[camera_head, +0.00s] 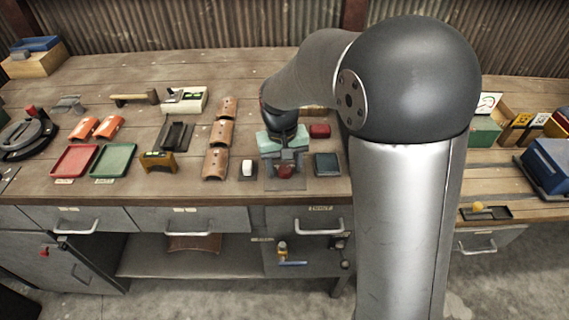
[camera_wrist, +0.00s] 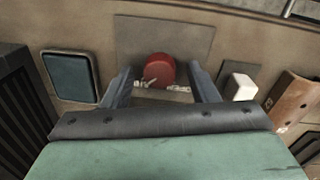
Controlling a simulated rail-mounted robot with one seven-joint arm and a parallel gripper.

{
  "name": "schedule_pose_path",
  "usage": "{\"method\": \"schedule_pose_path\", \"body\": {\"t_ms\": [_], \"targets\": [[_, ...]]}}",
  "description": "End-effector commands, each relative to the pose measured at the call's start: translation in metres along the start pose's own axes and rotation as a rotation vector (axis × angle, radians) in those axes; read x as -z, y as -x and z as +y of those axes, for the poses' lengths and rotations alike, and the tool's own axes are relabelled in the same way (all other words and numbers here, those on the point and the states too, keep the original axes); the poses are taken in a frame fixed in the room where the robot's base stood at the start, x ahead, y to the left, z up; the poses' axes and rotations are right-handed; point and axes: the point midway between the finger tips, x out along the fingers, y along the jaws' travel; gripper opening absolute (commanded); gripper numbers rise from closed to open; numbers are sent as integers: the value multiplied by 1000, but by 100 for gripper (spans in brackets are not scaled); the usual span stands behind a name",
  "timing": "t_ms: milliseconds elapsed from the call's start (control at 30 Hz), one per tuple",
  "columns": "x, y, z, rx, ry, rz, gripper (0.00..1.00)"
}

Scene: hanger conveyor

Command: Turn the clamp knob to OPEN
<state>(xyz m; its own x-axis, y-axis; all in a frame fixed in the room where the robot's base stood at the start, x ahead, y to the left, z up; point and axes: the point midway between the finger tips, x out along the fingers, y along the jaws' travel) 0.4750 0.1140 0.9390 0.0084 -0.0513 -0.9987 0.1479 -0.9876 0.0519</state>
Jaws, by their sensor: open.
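The round red knob (camera_head: 285,172) stands on a grey plate (camera_head: 299,185) near the front edge of the bench, below my gripper. It also shows in the wrist view (camera_wrist: 160,69), on its grey plate (camera_wrist: 193,38). Small white marks lie beside the knob, too small to read. My gripper (camera_head: 284,163) points down at the knob and is open. In the wrist view its two fingers (camera_wrist: 161,86) stand on either side of the knob, with a gap visible on each side. I cannot tell how deep the fingertips reach or whether they touch it.
A white block (camera_wrist: 240,87) on a dark plate and a dark blue square pad (camera_wrist: 70,76) flank the knob. A red block (camera_head: 319,131) lies behind it. Curved brown pieces (camera_head: 216,164) lie to the left. A drawer (camera_head: 304,218) is below.

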Motion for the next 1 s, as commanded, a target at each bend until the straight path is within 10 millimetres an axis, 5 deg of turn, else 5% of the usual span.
{"method": "schedule_pose_path", "body": {"t_ms": [100, 267, 667, 1000], "targets": [[0, 0, 0, 0, 0, 0, 51], [0, 0, 0, 0, 0, 0, 9], [0, 0, 0, 0, 53, 3, 9], [-1, 0, 1, 0, 296, 14, 9]]}}
